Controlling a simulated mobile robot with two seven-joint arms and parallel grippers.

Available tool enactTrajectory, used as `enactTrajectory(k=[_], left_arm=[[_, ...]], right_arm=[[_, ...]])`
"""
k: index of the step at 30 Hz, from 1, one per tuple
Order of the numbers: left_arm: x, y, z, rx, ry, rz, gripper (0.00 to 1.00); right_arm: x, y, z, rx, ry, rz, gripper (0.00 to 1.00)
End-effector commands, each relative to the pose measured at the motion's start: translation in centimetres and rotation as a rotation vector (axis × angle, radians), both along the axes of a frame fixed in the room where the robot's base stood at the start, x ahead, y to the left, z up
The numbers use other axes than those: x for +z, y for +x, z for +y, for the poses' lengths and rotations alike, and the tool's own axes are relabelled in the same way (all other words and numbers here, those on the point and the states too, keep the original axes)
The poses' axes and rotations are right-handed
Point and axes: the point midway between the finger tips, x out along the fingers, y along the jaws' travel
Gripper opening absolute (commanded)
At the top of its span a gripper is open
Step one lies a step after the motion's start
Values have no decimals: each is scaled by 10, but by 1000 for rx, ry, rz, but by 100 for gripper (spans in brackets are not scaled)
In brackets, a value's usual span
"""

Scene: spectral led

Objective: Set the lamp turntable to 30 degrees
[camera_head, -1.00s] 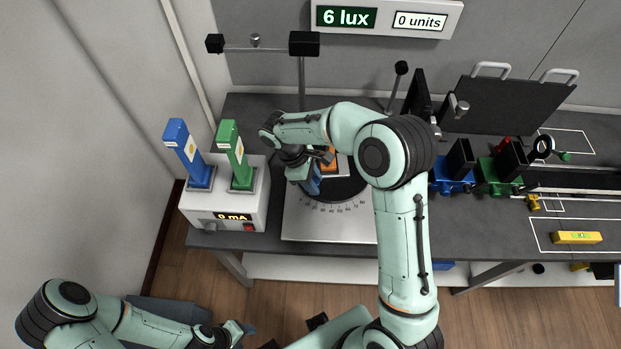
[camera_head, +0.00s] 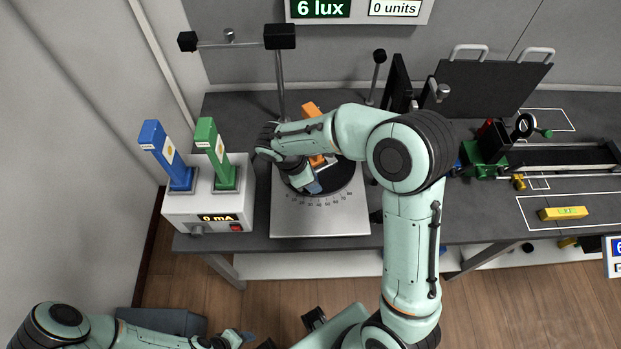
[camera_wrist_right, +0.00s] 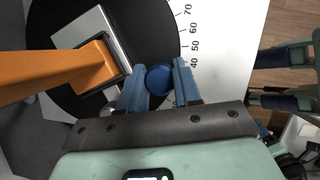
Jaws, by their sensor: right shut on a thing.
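The lamp turntable is a black disc (camera_head: 343,186) on a pale plate (camera_head: 320,221) with a printed degree scale. An orange lamp arm (camera_wrist_right: 60,72) rises from a pale square base on the disc; its upper part (camera_head: 311,109) shows behind my right arm. My right gripper (camera_wrist_right: 160,82) is at the disc's front edge, its blue fingers shut on a round blue knob (camera_wrist_right: 159,79). The knob is near the 40 and 50 marks in the wrist view; no clear pointer shows. My left gripper (camera_head: 240,338) is low at the bottom edge, away from the table, its fingers unclear.
A supply box (camera_head: 208,209) reading 0 mA, with a blue and a green lamp standing in it, is left of the turntable. A stand (camera_head: 280,80) rises behind. The display (camera_head: 360,10) reads 6 lux and 0 units. A rail (camera_head: 560,160) lies at right.

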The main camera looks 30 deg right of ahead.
Motion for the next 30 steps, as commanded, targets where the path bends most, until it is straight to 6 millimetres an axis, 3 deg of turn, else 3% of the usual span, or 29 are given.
enactTrajectory(k=[5, 6, 7, 16, 20, 30], left_arm=[[0, 0, 0, 0, 0, 0, 54], [0, 0, 0, 0, 0, 0, 54], [0, 0, 0, 0, 0, 0, 54], [0, 0, 0, 0, 0, 0, 54], [2, 1, 0, 0, 0, -1, 54], [14, 9, 0, 0, 0, -10, 54]], right_arm=[[-1, 0, 2, 3, 4, 0, 0], [-1, 0, 2, 3, 4, 0, 36], [-1, 0, 2, 3, 4, 0, 44], [0, 0, 1, 1, 2, 0, 44], [10, 2, 5, 1, 2, -4, 44], [77, 10, 31, 3, 3, -6, 44]])
